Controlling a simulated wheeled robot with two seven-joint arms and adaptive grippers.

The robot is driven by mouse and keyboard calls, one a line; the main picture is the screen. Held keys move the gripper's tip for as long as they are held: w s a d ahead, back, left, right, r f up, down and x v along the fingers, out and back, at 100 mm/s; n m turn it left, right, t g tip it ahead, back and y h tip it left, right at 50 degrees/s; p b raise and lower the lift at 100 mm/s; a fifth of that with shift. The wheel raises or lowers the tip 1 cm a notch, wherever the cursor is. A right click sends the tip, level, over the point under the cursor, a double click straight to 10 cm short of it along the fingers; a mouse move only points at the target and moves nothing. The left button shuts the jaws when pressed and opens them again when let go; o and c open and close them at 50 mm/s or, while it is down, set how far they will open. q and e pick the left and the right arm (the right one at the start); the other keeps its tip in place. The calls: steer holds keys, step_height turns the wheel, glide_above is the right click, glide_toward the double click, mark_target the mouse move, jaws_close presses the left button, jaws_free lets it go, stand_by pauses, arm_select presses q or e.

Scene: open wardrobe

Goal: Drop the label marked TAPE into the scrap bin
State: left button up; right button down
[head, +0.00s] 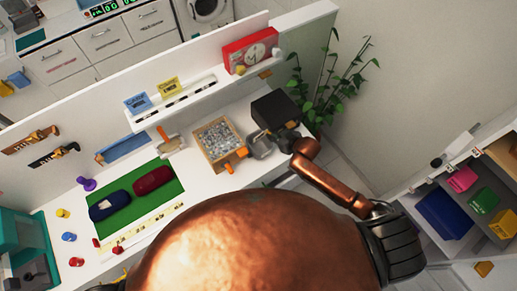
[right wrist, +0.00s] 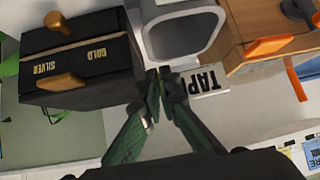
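The white label marked TAPE (right wrist: 210,80) shows in the right wrist view just right of my right fingertips, its left end hidden behind a finger. My right gripper (right wrist: 160,80) has its green fingers drawn together at the tips and appears shut on the label's hidden end. The grey open bin (right wrist: 178,38) is just above the fingertips in that view, its rim close to the label. The bin also shows in the head view (head: 262,147), in front of the black box. The label cannot be made out in the head view.
A black box (right wrist: 85,55) lettered GOLD and SILVER stands on one side of the bin. A wooden tray (head: 207,151) of grey bits stands on the other. A green mat (head: 151,208) holds blue and red cases. A wall shelf (head: 190,99) runs behind.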

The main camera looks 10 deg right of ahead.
steer(key=shift+f, duration=0.3)
arm_select(q)
steer(key=shift+f, duration=0.25)
arm_select(e)
steer(key=shift+r, duration=0.1)
steer(key=c, duration=2.1)
jaws_free()
arm_select(q)
steer(key=shift+a, duration=0.1)
arm_select(e)
steer(key=v, duration=1.2)
